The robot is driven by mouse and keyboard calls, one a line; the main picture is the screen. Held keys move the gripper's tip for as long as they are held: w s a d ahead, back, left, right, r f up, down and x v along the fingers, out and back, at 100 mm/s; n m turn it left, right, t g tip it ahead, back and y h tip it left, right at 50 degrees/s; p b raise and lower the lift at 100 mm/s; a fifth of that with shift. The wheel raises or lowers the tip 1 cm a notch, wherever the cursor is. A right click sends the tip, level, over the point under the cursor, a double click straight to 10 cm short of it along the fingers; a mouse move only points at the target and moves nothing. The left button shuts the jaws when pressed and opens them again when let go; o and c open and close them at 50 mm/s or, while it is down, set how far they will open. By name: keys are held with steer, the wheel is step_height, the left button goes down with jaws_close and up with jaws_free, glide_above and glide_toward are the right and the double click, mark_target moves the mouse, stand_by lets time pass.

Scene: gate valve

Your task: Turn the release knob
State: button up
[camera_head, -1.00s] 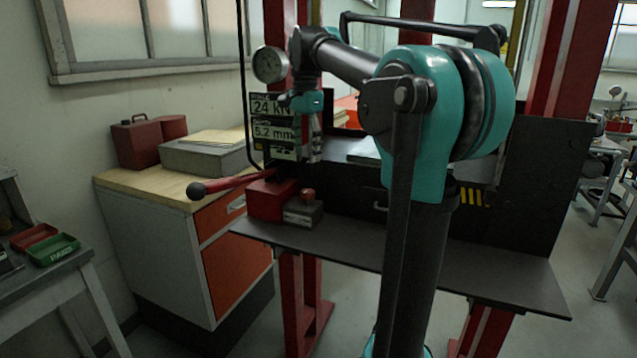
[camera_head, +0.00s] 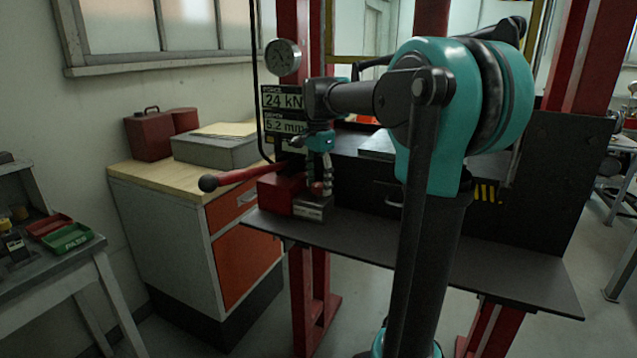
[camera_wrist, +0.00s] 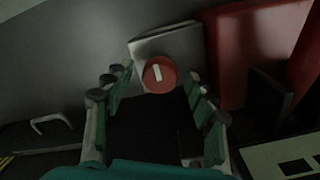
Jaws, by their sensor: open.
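The release knob (camera_wrist: 160,74) is a round red knob with a white mark, on a grey metal block (camera_wrist: 182,46). In the wrist view it lies between and just beyond my gripper's (camera_wrist: 159,88) two spread green fingers. The fingers are open and do not visibly touch it. In the head view the knob (camera_head: 317,188) shows small and partly covered by the fingers. My gripper (camera_head: 322,185) points down at it there, above the grey block (camera_head: 314,208).
A red pump body (camera_head: 280,194) with a long red lever (camera_head: 240,177) stands left of the block. A dial gauge (camera_head: 283,57) and a readout sign (camera_head: 283,115) are behind. A dark plate with a handle (camera_head: 392,203) is to the right.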

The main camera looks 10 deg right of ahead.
steer(key=shift+c, duration=0.4)
steer(key=c, duration=1.1)
steer(key=shift+o, duration=0.2)
